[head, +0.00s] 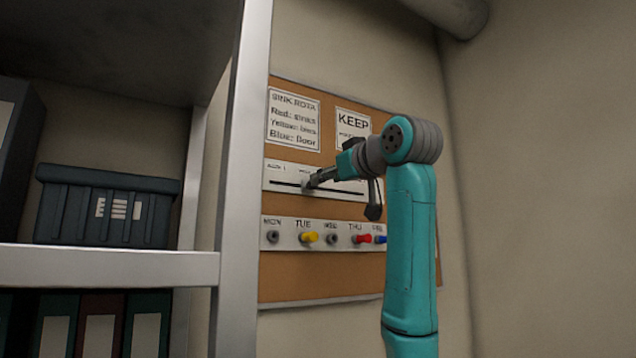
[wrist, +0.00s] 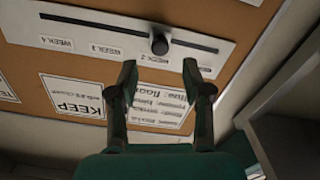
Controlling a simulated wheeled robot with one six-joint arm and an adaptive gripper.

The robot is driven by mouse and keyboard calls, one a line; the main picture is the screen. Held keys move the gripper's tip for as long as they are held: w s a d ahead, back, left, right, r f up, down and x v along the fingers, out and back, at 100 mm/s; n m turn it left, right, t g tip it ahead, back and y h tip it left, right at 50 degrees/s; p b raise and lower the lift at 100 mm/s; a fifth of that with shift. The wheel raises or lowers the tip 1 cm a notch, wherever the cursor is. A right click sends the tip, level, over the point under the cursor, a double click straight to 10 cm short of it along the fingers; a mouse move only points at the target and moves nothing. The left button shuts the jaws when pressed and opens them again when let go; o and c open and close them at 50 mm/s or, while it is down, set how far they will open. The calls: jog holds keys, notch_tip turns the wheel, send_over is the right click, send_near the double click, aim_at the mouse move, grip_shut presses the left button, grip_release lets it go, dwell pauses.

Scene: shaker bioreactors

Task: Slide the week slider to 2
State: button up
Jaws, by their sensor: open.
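The week slider is a pale strip (wrist: 85,33) with a long dark slot and a round dark knob (wrist: 159,44). In the wrist view the knob sits in the slot beside the WEEK 2 label, and the WEEK 3 and WEEK 4 labels lie to its left. A WEEK 1 label cannot be made out. My gripper (wrist: 160,68) is open, with one fingertip on each side of the knob's line and a visible gap between them. In the head view the strip (head: 285,174) shows on the corkboard, and my gripper (head: 341,196) partly covers it.
The corkboard (head: 290,278) also carries printed notices (head: 293,118) and a row of day pegs below the strip, with yellow (head: 309,237), red (head: 363,239) and blue caps. A metal shelf (head: 110,266) with a dark bin (head: 105,205) stands on the left.

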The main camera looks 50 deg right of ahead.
jog(key=shift+v, duration=2.35)
